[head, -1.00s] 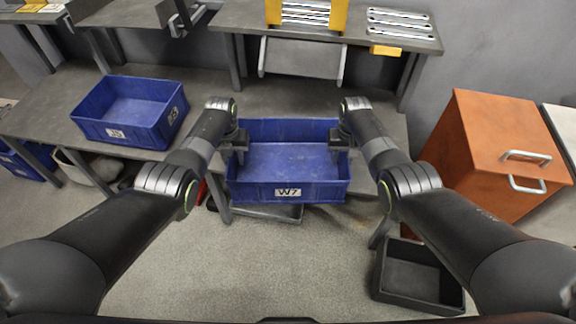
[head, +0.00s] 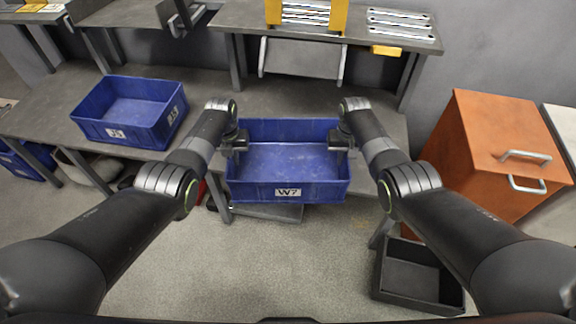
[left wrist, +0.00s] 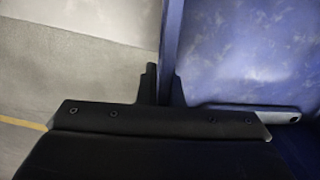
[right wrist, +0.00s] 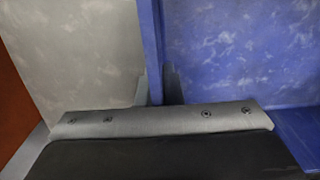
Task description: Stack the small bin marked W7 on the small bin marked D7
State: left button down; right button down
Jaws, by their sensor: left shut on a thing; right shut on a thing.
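The blue bin marked W7 (head: 288,193) is held level between my two grippers, in front of the bench edge, and looks empty. My left gripper (head: 237,142) is shut on its left wall; the left wrist view shows the fingers (left wrist: 162,88) on either side of that wall. My right gripper (head: 339,142) is shut on its right wall, as the right wrist view also shows (right wrist: 158,88). Another blue bin (head: 118,134) stands empty on the bench at left; its label is too small to read surely. I cannot make out a D7 mark.
The grey bench (head: 52,105) runs behind, with a raised shelf (head: 350,38) carrying metal brackets and yellow holders. An orange cabinet (head: 490,135) stands at right. A black open crate (head: 415,300) is on the floor at lower right. A grey flat thing (head: 270,212) shows below the held bin.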

pick_arm(q)
jog(key=shift+r, duration=0.2)
pick_arm(e)
jog(key=shift+r, duration=0.2)
